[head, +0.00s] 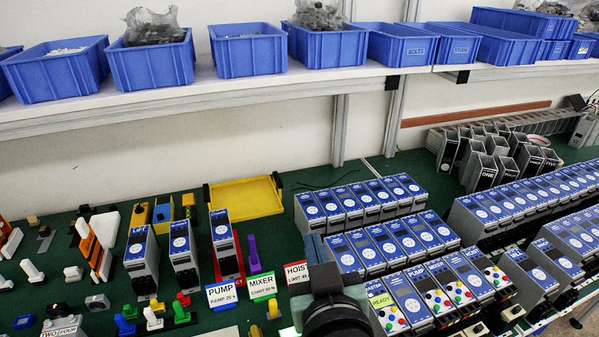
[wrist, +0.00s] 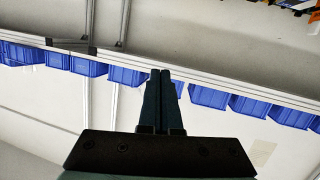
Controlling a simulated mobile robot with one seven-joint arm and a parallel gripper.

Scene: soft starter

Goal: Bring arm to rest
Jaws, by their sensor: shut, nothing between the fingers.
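My gripper (wrist: 160,88) is in the wrist view, with its two dark fingers together and nothing between them. The wrist view is tilted upside down and shows the shelf and wall beyond the fingers. In the head view a dark part of my arm (head: 338,308) rises at the bottom centre, in front of the soft starter modules (head: 385,300). The gripper appears apart from any object.
A green bench (head: 90,310) holds rows of blue-and-grey modules (head: 400,240), a yellow tray (head: 245,196) and label cards such as PUMP (head: 221,295). A shelf (head: 200,92) with blue bins (head: 150,62) runs along the wall above. Bare bench is scarce near my arm.

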